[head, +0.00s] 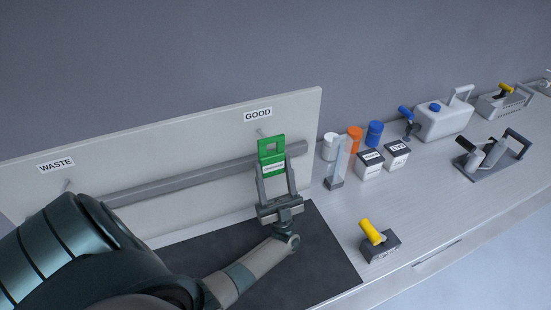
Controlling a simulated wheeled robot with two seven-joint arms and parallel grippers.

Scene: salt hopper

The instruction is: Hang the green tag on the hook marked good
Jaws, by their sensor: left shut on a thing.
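The green tag (272,160) is upright in front of the white board, with a square opening near its top and a small white label lower down. My left gripper (274,176) is shut on the tag's lower part, its fingers on either side. The hook (261,133) under the GOOD sign (258,114) shows just above the tag's top. I cannot tell whether the hook passes through the tag's opening or stays apart from it. My right gripper is not in view.
The WASTE sign (56,165) has its own hook (67,185) at left. A grey rail (190,179) crosses the board. A black mat (325,257) lies below. A yellow-handled block (380,242), small boxes, jars and a white canister (443,121) stand at right.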

